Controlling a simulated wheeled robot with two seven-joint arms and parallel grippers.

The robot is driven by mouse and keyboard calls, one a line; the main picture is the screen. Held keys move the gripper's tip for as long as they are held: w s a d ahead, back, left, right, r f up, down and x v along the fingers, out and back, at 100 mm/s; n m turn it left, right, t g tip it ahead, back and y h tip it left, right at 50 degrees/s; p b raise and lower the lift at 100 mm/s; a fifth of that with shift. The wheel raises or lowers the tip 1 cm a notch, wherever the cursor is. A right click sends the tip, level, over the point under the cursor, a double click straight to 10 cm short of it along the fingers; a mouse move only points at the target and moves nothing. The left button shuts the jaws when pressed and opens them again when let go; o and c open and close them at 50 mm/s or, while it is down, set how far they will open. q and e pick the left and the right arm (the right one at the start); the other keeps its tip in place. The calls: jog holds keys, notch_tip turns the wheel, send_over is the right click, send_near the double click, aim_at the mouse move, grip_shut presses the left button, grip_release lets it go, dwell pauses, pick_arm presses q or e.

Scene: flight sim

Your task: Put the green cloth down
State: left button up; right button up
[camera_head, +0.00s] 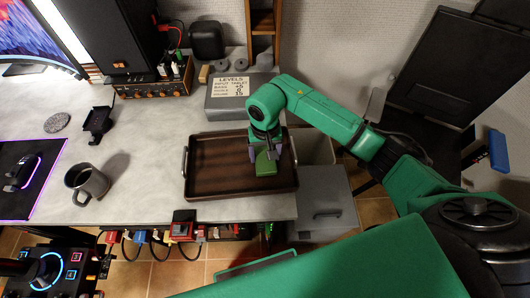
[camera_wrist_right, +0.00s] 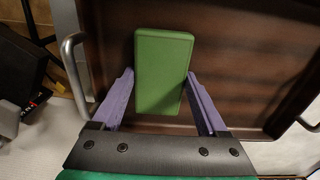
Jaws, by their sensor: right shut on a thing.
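The green cloth (camera_head: 264,165) looks like a flat green rectangular pad in the head view. It also shows in the right wrist view (camera_wrist_right: 162,75), lying between the two purple fingers. My right gripper (camera_head: 267,151) points down over the brown tray (camera_head: 212,180) and is shut on the green cloth. It also shows in the wrist view (camera_wrist_right: 160,92). The cloth is over the tray's floor; I cannot tell whether it touches it. My left gripper is not in view.
The tray, with metal end handles, sits near the table's (camera_head: 140,205) front edge and is otherwise bare. A grey LEVELS box (camera_head: 237,103) stands behind it. A dark mug (camera_head: 87,183) stands to the left. A grey bin or cabinet (camera_head: 325,200) is at the right.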

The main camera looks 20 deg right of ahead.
aim_at(265, 156)
jog(key=shift+f, duration=0.2)
jog(key=shift+f+b, duration=0.15)
jog(key=shift+b, duration=0.15)
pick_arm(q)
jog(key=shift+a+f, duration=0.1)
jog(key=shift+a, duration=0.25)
pick_arm(e)
jog(key=o, duration=1.2)
jog(key=shift+r+p, duration=0.35)
jog(key=shift+p, duration=0.05)
jog(key=shift+w+r+b, duration=0.1)
jog(key=shift+r+b, duration=0.2)
jog(key=shift+r, duration=0.1)
pick_arm(q)
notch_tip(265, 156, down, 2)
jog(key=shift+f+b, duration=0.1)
jog(key=shift+b, duration=0.95)
pick_arm(e)
notch_tip(265, 156, up, 11)
